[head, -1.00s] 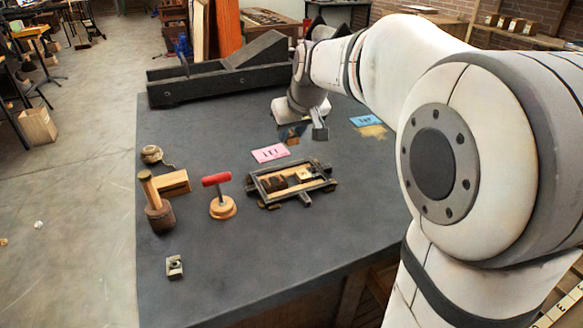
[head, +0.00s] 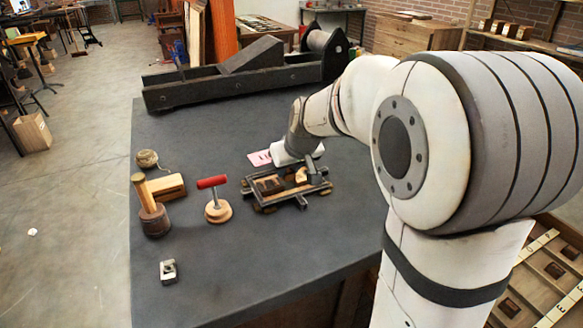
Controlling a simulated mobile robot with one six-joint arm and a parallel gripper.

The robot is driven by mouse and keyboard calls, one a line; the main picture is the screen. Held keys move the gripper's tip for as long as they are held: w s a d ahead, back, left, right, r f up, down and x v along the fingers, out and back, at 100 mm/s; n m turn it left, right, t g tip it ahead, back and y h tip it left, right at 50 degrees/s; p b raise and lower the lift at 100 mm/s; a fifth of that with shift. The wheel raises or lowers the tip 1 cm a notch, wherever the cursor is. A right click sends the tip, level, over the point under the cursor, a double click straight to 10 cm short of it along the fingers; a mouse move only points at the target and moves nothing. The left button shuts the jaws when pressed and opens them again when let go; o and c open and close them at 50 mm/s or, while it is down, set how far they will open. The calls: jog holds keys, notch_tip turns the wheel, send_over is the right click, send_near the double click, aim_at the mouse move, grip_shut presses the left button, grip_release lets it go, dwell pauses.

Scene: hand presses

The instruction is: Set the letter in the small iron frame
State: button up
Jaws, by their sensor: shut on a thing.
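The small iron frame (head: 248,193) lies flat on the dark table, with brown wooden blocks (head: 270,185) inside it. My gripper (head: 307,177) is low over the right part of this frame, pointing down. It is shut on the letter, a small wooden block. The letter is mostly hidden by the fingers and wrist, and its printed face does not show. A pale tan patch shows beside the finger, but I cannot tell whether it is the letter or a block in the frame. I also cannot tell whether the letter touches the frame.
A pink card (head: 259,158) lies behind the frame, partly covered by my wrist. A long black press (head: 215,87) spans the back. The front table is clear.

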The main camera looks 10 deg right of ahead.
jog(key=shift+f+b, duration=0.55)
jog(key=shift+f, duration=0.05)
jog(key=o, duration=1)
jog(key=shift+o, duration=0.2)
jog(key=shift+r+p, duration=0.45)
jog(key=shift+p, duration=0.15)
jog(key=p+v, duration=0.1)
jog(key=v, duration=1.1)
jog(key=s+f+g, duration=0.1)
jog(key=s+f, duration=0.3)
jog(key=s, duration=0.2)
jog(key=s+f+m+g, duration=0.1)
jog(key=s+f, duration=0.3)
jog(key=s, duration=0.3)
jog(key=s+f+m+g+h, duration=0.1)
jog(key=s+f, duration=0.3)
jog(key=s, duration=0.2)
jog(key=shift+s+a+g, duration=0.25)
jog(key=shift+a+g, duration=0.05)
jog(key=shift+a, duration=0.05)
jog(key=shift+r, duration=0.1)
